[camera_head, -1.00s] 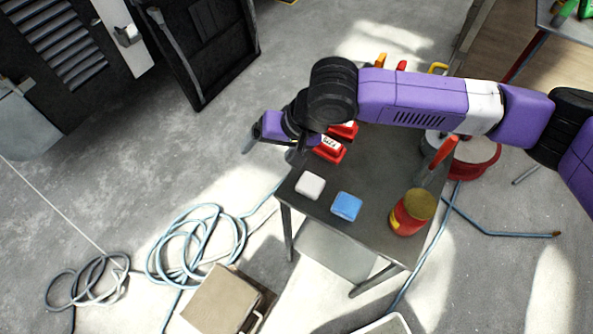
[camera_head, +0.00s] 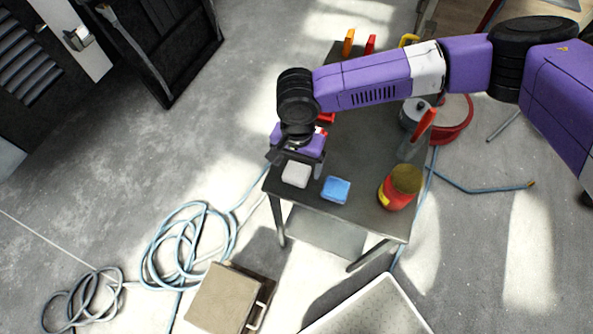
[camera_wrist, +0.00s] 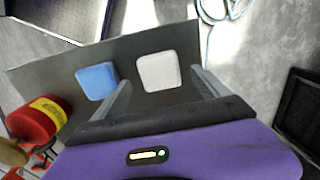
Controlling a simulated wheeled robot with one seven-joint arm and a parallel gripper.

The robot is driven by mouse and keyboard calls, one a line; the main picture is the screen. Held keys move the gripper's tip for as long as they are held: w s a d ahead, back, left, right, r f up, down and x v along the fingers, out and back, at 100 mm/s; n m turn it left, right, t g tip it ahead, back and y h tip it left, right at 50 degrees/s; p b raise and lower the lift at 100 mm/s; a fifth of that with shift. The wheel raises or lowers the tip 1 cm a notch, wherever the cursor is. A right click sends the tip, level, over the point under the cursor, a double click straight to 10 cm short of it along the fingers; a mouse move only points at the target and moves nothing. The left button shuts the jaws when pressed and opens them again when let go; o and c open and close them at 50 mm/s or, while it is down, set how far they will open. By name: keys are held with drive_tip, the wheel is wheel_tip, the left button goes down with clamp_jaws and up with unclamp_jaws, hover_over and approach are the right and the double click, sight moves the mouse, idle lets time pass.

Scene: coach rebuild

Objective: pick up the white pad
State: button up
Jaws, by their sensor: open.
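The white pad (camera_head: 296,174) lies flat on the dark table (camera_head: 345,217), near its left front corner. It also shows in the wrist view (camera_wrist: 159,71), ahead of and between my two fingers. My gripper (camera_head: 296,166) is open and empty, just behind the pad in the head view. In the wrist view my gripper (camera_wrist: 164,93) has its fingers spread wider than the pad, the left one close to a blue pad. I cannot tell how high the fingertips are above the table.
The blue pad (camera_head: 335,189) lies just right of the white one. A red can (camera_head: 398,192) with a yellow label stands at the table's right front. A clear holder with a red-handled tool (camera_head: 413,140) stands behind it. Coiled hose (camera_head: 185,248) and a box (camera_head: 229,298) are on the floor.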

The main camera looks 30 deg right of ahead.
sight(297, 171)
drive_tip(key=shift+a+f, duration=0.1)
drive_tip(key=shift+f, duration=1.55)
drive_tip(key=c, duration=1.4)
drive_tip(key=shift+r, duration=0.15)
wheel_tip(297, 171, up, 20)
drive_tip(key=shift+f+b, duration=0.1)
drive_tip(key=shift+b, duration=0.45)
